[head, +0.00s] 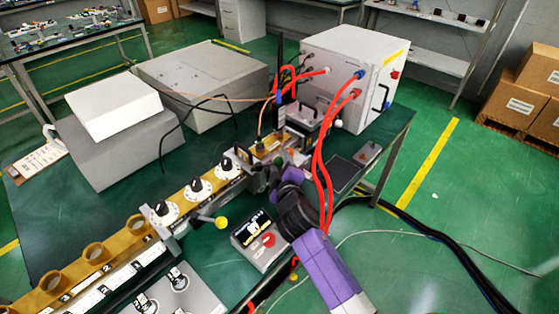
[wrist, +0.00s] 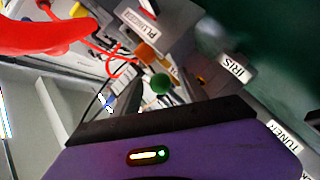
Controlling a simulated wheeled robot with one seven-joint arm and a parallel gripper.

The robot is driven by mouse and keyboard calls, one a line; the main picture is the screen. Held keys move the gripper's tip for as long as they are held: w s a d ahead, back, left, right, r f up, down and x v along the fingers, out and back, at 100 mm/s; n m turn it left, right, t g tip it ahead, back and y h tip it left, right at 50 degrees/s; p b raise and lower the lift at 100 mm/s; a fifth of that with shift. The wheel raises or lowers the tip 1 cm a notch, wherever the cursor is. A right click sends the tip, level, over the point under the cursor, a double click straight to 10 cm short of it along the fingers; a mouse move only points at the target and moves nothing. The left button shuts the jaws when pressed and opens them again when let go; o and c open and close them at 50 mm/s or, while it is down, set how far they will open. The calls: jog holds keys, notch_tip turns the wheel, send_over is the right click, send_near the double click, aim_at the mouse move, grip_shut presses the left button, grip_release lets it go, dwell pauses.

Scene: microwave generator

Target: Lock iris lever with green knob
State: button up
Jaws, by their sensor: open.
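The green knob (wrist: 160,84) shows in the middle of the wrist view, beside an orange knob (wrist: 147,54). A white IRIS label (wrist: 233,68) is to its right. My gripper (head: 260,178) is at the right end of the brass waveguide line (head: 180,203). It is open, but its fingertips are hard to make out. No contact with the green knob shows. I cannot tell the lever's exact position.
Red hoses (head: 319,160) run from the white cabinet (head: 352,75) down close beside my arm. A yellow knob (head: 222,222) sticks out from the line. A control box (head: 261,237) stands in front. PLUNGER (wrist: 140,25) and TUNER (wrist: 285,138) labels show in the wrist view.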

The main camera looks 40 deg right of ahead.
jog(key=shift+w+d+f, duration=0.15)
jog(key=shift+w+d, duration=0.15)
jog(key=shift+w, duration=0.2)
grip_shut()
dwell(1.2)
